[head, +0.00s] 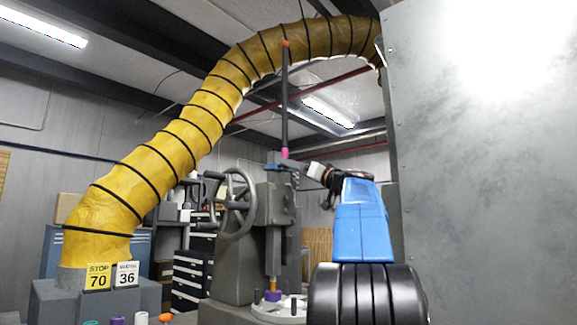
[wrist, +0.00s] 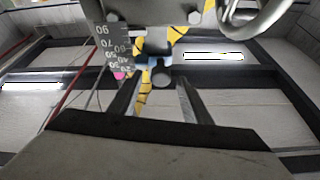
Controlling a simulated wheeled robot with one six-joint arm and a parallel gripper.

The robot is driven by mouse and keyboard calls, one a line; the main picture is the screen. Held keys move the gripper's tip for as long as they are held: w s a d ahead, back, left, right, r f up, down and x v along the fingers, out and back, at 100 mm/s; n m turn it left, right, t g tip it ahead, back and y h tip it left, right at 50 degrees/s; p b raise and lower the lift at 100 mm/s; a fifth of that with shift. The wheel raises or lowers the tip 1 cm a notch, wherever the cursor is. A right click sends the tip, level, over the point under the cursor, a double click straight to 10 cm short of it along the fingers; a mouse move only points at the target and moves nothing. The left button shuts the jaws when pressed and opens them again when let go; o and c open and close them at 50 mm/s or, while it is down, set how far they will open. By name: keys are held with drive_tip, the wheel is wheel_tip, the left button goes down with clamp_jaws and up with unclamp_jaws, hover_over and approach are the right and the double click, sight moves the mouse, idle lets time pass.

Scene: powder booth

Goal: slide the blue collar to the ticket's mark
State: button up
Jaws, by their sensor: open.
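The blue collar (head: 272,166) sits on an upright dark rod (head: 285,100), just below a pink band (head: 284,153). In the wrist view the blue collar (wrist: 152,62) lies just beyond my fingertips, partly hidden. My gripper (head: 299,169) is open, close to the collar's right in the head view. In the wrist view my gripper (wrist: 158,82) has its fingers apart; contact with the collar cannot be told. A numbered scale plate (wrist: 110,45) stands left of the collar. A yellow ticket (head: 98,276) reads STOP 70. A white ticket (head: 126,274) reads 36; its upper word is unclear.
A grey machine with a handwheel (head: 238,204) stands left of the rod. A large grey panel (head: 480,170) fills the right side. A yellow duct (head: 185,125) arches overhead. Dark drawers (head: 190,280) stand behind the machine.

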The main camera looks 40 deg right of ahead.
drive_tip(key=shift+x, duration=1.45)
drive_tip(key=shift+a, duration=0.1)
clamp_jaws()
drive_tip(key=shift+f, duration=2.2)
unclamp_jaws()
drive_tip(key=shift+s, duration=0.15)
drive_tip(key=v, duration=1.7)
